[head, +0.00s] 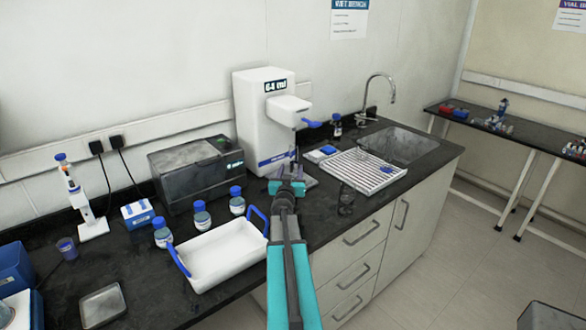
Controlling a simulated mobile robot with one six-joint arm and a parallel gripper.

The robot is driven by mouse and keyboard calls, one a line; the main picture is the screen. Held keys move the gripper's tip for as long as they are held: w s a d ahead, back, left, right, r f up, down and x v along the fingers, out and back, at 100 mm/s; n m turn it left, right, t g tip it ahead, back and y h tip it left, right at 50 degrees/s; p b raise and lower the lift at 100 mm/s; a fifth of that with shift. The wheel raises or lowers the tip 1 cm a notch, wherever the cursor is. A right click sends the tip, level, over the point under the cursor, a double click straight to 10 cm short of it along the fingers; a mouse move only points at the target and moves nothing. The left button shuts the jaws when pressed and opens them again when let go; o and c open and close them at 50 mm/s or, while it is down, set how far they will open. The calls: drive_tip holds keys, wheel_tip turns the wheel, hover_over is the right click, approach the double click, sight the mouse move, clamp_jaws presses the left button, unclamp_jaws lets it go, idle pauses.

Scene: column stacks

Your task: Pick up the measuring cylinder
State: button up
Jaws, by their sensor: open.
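No measuring cylinder can be made out with certainty. A small clear, dark-looking glass vessel (346,200) stands at the bench's front edge, by the white drying rack (372,176); I cannot tell whether it is the cylinder. My gripper (287,184) reaches over the bench, in front of the white dispensing machine (262,125) and left of the rack. It is open, with nothing seen held. My teal arm hides part of the bench front.
A white tray with blue handles (222,255) lies left of my arm. Several blue-capped bottles (202,216) stand behind it. A dark box machine (195,172), sink (405,145) and tap (378,88) line the back. Open floor (450,260) lies at right.

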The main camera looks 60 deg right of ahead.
sight(294, 163)
idle(0.4)
drive_tip(key=shift+b+x, duration=0.45)
drive_tip(key=shift+x, duration=0.7)
drive_tip(key=shift+s+b+x, duration=0.2)
drive_tip(key=shift+b+x, duration=0.7)
drive_tip(key=shift+x, duration=1.75)
drive_tip(key=shift+w+r, duration=0.1)
drive_tip(key=shift+r, duration=0.05)
clamp_jaws()
drive_tip(key=shift+r, duration=0.35)
